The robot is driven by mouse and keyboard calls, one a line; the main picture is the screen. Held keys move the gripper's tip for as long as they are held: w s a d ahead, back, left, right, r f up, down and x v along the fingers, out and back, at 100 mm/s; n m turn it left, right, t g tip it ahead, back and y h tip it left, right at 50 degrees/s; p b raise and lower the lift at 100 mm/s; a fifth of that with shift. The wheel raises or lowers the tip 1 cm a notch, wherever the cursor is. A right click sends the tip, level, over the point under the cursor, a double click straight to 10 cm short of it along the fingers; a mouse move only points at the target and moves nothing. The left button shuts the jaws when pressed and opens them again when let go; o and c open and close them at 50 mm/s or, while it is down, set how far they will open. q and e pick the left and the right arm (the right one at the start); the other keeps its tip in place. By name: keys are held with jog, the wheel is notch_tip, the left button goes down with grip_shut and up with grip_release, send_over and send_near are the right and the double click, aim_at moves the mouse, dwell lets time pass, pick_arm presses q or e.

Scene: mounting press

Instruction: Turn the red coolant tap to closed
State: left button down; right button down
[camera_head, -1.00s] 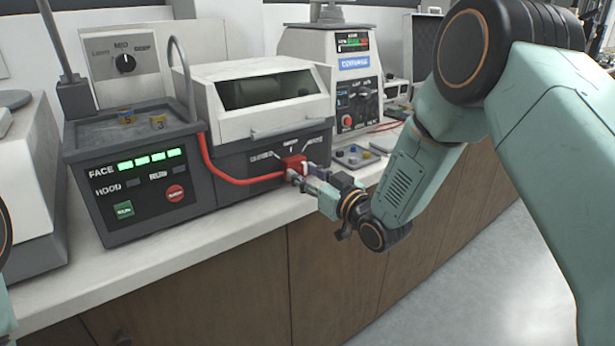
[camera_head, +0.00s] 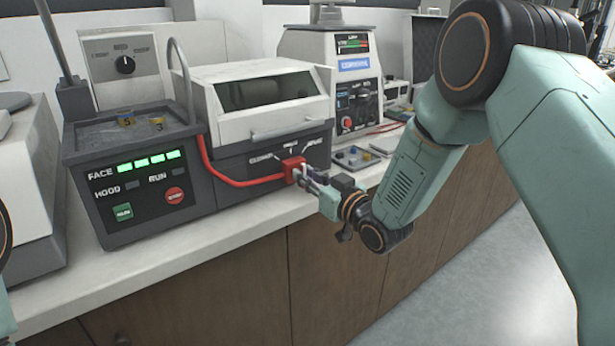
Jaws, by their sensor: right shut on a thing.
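The red coolant tap (camera_head: 291,165) sits on the dark front face of the white-hooded machine, below the hood. A red hose (camera_head: 240,182) runs to it from the left. Printed position labels are around it, too small to read with certainty. My right gripper (camera_head: 302,174) is at the tap and shut on it, reaching in from the right; its fingers hide part of the tap. The tap's exact angle cannot be told. My left gripper is not in view.
A control box (camera_head: 140,190) with green lights, a green button and a red stop button stands left. The white hood (camera_head: 265,100) is above the tap. A small tray (camera_head: 356,157) lies right of the gripper. The counter's front strip (camera_head: 215,240) is clear.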

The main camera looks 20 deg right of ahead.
jog(key=shift+f+n, duration=0.1)
jog(key=shift+n, duration=0.2)
jog(key=n, duration=0.4)
jog(key=shift+a+p, duration=0.15)
jog(key=shift+p, duration=0.2)
jog(key=shift+s+f+n, duration=0.1)
jog(key=shift+f+n, duration=0.05)
jog(key=shift+n, duration=1.85)
jog(key=c, duration=1.3)
grip_release()
